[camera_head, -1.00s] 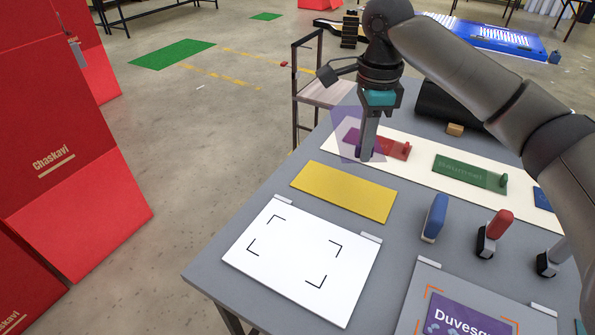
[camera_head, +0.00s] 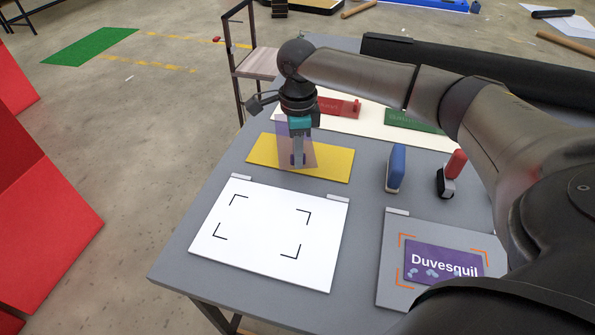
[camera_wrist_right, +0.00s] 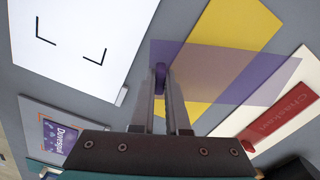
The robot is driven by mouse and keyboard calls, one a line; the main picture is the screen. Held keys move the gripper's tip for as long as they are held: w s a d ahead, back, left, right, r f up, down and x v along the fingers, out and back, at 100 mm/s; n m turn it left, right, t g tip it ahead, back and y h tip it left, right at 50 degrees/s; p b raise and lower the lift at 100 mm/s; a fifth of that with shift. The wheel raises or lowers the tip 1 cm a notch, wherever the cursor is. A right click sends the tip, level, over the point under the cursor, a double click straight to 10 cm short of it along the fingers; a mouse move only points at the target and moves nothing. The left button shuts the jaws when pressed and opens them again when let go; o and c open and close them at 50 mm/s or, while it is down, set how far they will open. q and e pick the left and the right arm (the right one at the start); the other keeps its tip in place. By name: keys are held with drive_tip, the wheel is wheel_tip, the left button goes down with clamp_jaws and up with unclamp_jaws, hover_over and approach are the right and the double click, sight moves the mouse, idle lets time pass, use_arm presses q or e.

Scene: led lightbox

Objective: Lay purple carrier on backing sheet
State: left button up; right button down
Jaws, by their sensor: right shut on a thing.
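The purple carrier is a clear purple film with a small tab; it shows in the head view (camera_head: 310,155) and the wrist view (camera_wrist_right: 195,55). My right gripper (camera_head: 298,163) is shut on its tab, as the wrist view also shows (camera_wrist_right: 162,80). The film hangs over the yellow sheet (camera_head: 262,151); I cannot tell its exact height. A white sheet with black corner marks (camera_head: 265,235), likely the backing sheet, lies bare in front of the gripper, also in the wrist view (camera_wrist_right: 100,25). My left gripper is out of view.
A red carrier (camera_head: 335,106) and a green carrier (camera_head: 410,120) lie on a cream strip (camera_head: 355,126). A grey board (camera_head: 393,250) bears a purple "Duvesquil" panel (camera_head: 435,260).

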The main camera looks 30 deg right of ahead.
sight(297, 180)
wheel_tip(297, 180, down, 5)
drive_tip(key=shift+r+b, duration=0.1)
drive_tip(key=shift+b, duration=0.4)
drive_tip(key=c, duration=0.9)
unclamp_jaws()
wheel_tip(297, 180, up, 12)
drive_tip(key=p, duration=0.2)
drive_tip(key=shift+r+p, duration=0.1)
drive_tip(key=shift+p, duration=0.25)
